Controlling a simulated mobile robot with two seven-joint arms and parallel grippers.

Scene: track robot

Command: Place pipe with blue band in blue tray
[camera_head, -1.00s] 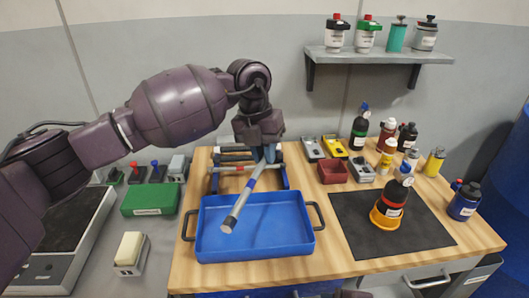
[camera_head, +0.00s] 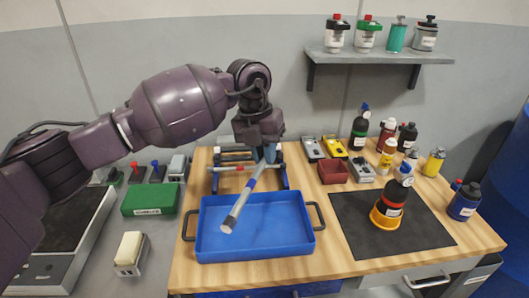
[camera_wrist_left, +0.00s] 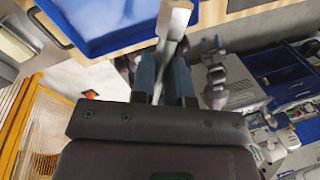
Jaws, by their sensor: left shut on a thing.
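My left gripper (camera_head: 270,153) is shut on a grey pipe (camera_head: 247,193), holding it near its upper end.
Behind the tray stands a blue-ended rack (camera_head: 284,177) with other pipes, one red-banded (camera_head: 232,168). A dark mat (camera_head: 350,220) at right bears a bottle in an orange holder (camera_head: 384,217). A green box (camera_head: 150,198) and a scale (camera_head: 70,225) are at left. The tray's floor looks empty.

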